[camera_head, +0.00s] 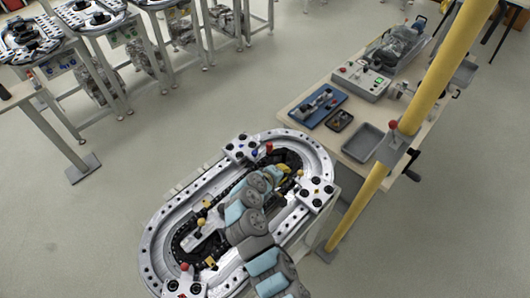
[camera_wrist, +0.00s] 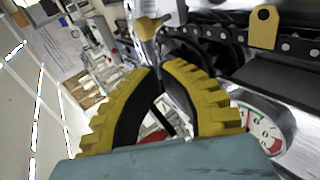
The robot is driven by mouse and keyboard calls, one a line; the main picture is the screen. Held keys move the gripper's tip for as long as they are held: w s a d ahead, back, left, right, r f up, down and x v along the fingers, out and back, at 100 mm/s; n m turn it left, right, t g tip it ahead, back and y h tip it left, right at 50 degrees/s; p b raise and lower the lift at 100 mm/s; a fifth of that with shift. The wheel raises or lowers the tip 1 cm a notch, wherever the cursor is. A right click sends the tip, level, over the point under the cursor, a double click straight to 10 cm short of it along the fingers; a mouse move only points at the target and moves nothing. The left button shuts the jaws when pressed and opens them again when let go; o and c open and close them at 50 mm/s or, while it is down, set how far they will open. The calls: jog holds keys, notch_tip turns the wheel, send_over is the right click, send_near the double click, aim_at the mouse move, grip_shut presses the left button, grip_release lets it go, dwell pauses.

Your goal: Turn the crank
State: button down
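In the wrist view, my gripper (camera_wrist: 159,70) shows two yellow, ribbed fingers with black inner faces. Their tips come close together, with a narrow gap between them. No held object can be made out in the gap. In the head view, my gripper (camera_head: 283,168) is over the far right part of the ring track (camera_head: 152,247), partly hidden by my arm. A post with a dull yellow knob (camera_wrist: 147,27) stands just beyond the fingertips in the wrist view. I cannot tell whether it belongs to the crank. No crank can be clearly identified.
A workbench (camera_head: 303,98) with a control box (camera_head: 361,79), a blue tray (camera_head: 318,106) and a grey tray (camera_head: 364,143) stands right of the track. A yellow pole (camera_head: 430,85) rises beside it. A dial (camera_wrist: 258,130) lies right of my fingers. Open floor lies left.

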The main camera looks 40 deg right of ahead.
jog(key=s+d+r+n+h, duration=0.2)
jog(key=s+r+n, duration=0.1)
jog(key=n, duration=0.1)
jog(key=n+t+b, duration=0.1)
jog(key=n+t, duration=1)
jog(key=n, duration=1)
send_near(267, 151)
jog(key=shift+w+d+f+n+h, duration=0.1)
jog(key=shift+w+d+n+h, duration=0.05)
jog(key=shift+w+d, duration=0.4)
jog(key=shift+w+d+f+n+h, duration=0.15)
jog(key=shift+w+d, duration=0.25)
jog(key=shift+w, duration=0.35)
jog(key=shift+w+d, duration=0.45)
jog(key=shift+d, duration=0.15)
jog(key=shift+b+x, duration=0.55)
jog(key=shift+x, duration=1.15)
